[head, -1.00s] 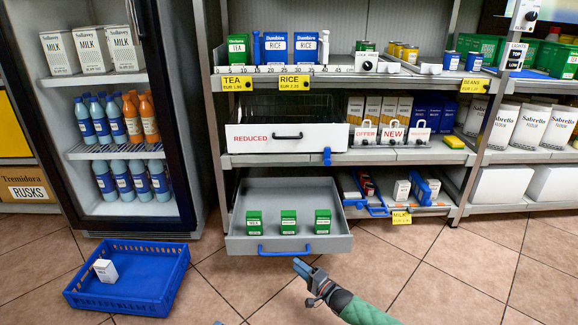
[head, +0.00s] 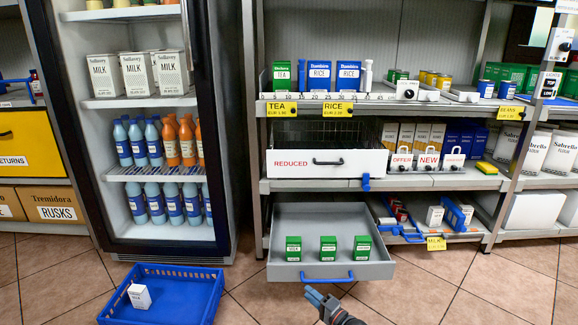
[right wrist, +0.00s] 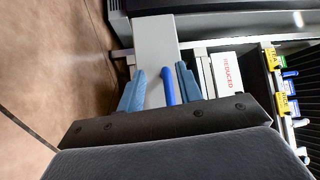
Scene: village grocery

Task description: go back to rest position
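My right gripper (head: 312,294) is at the bottom of the head view, just in front of the open grey drawer (head: 290,215). In the right wrist view its two blue fingers (right wrist: 160,88) are spread apart with nothing held between them. The drawer's blue handle (head: 327,280) shows between the fingers in the right wrist view (right wrist: 167,87); I cannot tell how far beyond them it lies. My left gripper is not in view.
The pulled-out drawer holds green boxes (head: 328,249). A blue crate (head: 205,305) with a white carton (head: 139,296) sits on the floor at left, before the fridge (head: 160,232). The REDUCED drawer (head: 350,162) is above. Floor at right (head: 480,290) is clear.

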